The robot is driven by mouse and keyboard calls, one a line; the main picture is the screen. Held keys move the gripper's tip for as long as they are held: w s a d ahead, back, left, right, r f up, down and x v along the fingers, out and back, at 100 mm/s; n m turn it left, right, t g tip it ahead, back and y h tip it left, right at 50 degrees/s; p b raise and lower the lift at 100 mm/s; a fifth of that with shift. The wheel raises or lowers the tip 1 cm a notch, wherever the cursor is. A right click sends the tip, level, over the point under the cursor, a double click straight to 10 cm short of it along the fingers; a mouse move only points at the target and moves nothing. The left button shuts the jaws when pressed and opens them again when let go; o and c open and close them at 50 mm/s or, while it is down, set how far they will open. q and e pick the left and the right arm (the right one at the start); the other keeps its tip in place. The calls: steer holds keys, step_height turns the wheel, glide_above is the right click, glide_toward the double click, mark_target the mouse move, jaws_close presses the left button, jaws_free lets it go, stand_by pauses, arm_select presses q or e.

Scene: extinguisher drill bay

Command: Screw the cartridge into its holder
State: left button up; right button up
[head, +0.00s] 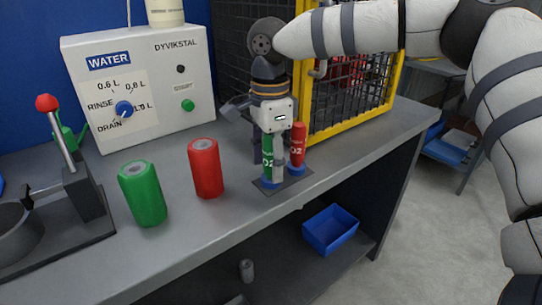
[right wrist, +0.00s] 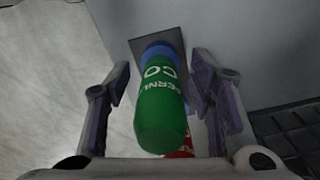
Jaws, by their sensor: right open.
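A slim green cartridge (head: 267,158) stands upright in a blue holder (head: 270,183) on a dark base plate (head: 291,187) near the bench's front edge. A slim red cartridge (head: 298,147) stands in a second blue holder (head: 296,169) just to its right. My right gripper (head: 270,155) is above the plate, pointing down, with the green cartridge between its fingers. In the right wrist view, the gripper (right wrist: 161,75) is open, with gaps beside the green cartridge (right wrist: 160,115); the red cartridge (right wrist: 183,148) is mostly hidden behind it. Whether the threads are engaged cannot be seen. My left gripper is not in view.
A thick green cylinder (head: 143,194) and a red one (head: 206,168) stand left on the bench (head: 235,200). A red-knobbed lever (head: 62,135) and water panel (head: 140,85) are further left. A yellow-framed cage (head: 345,120) stands close behind. A blue bin (head: 330,229) is below.

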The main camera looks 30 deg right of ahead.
mark_target(270, 144)
jaws_close()
stand_by(0.3)
step_height(270, 144, up, 4)
steer(key=shift+w+f, duration=0.1)
steer(key=shift+f, duration=0.15)
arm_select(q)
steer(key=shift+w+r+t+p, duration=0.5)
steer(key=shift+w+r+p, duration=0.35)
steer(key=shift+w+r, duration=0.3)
arm_select(e)
steer(key=s+a+r, duration=0.9)
steer(key=a, duration=0.1)
steer(key=shift+s+a+r, duration=0.2)
steer(key=shift+s+r, duration=0.05)
steer(key=shift+s, duration=0.1)
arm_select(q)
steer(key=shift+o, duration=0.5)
